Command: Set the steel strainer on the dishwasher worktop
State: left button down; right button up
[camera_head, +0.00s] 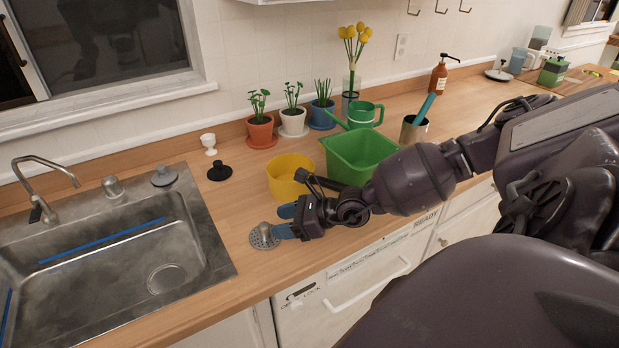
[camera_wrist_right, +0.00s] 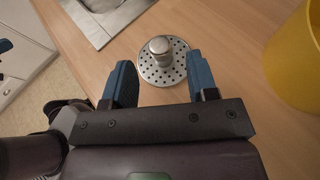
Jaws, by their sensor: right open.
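The steel strainer (camera_head: 264,236) is a perforated disc with a knob on top. It rests flat on the wooden worktop (camera_head: 228,222) above the dishwasher (camera_head: 335,290), right of the sink. My right gripper (camera_head: 283,221) is beside it, low over the worktop, with its blue fingers pointing at it. In the right wrist view the strainer (camera_wrist_right: 163,61) lies just beyond and between the fingertips of the right gripper (camera_wrist_right: 160,80). The fingers are apart, with nothing held. My left gripper is not in view.
The steel sink (camera_head: 120,250) is at the left. A yellow container (camera_head: 287,178) and a green tub (camera_head: 360,155) stand close behind the right gripper. A black stopper (camera_head: 220,172), a white cup (camera_head: 209,144) and potted plants (camera_head: 261,130) are further back. Bare worktop lies around the strainer.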

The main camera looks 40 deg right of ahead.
jog(key=shift+b+v, duration=0.45)
jog(key=shift+v, duration=3)
jog(key=shift+a, duration=0.1)
